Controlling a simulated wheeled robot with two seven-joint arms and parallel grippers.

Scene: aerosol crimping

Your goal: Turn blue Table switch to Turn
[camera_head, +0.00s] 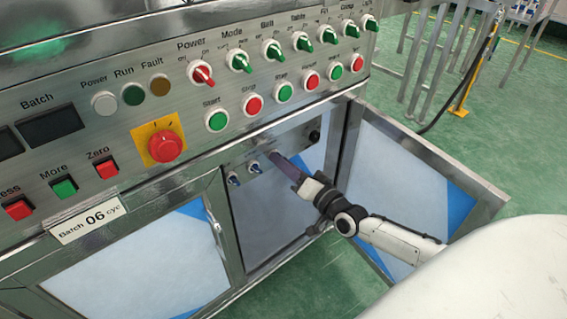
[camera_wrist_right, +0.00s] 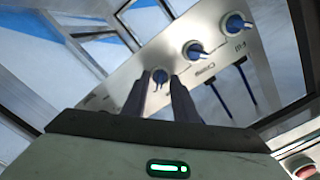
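A lower steel panel carries blue switches in a row. Two of them, a left one (camera_head: 233,180) and a middle one (camera_head: 254,167), show in the head view. In the right wrist view there are three blue switches: a near one (camera_wrist_right: 160,76), a middle one (camera_wrist_right: 194,49) and a far one (camera_wrist_right: 236,22). My right gripper (camera_head: 277,156) is at the lower panel, right of the two visible switches. In the wrist view its fingers (camera_wrist_right: 161,86) are apart, with the near switch showing between the tips; contact is unclear. My left gripper is not in view.
The upper panel has a red Power switch (camera_head: 202,74), several green switches, and round buttons. A red emergency knob (camera_head: 165,146) on yellow sticks out left of my right arm. An open cabinet door (camera_head: 405,185) stands right of the lower panel, behind my right arm.

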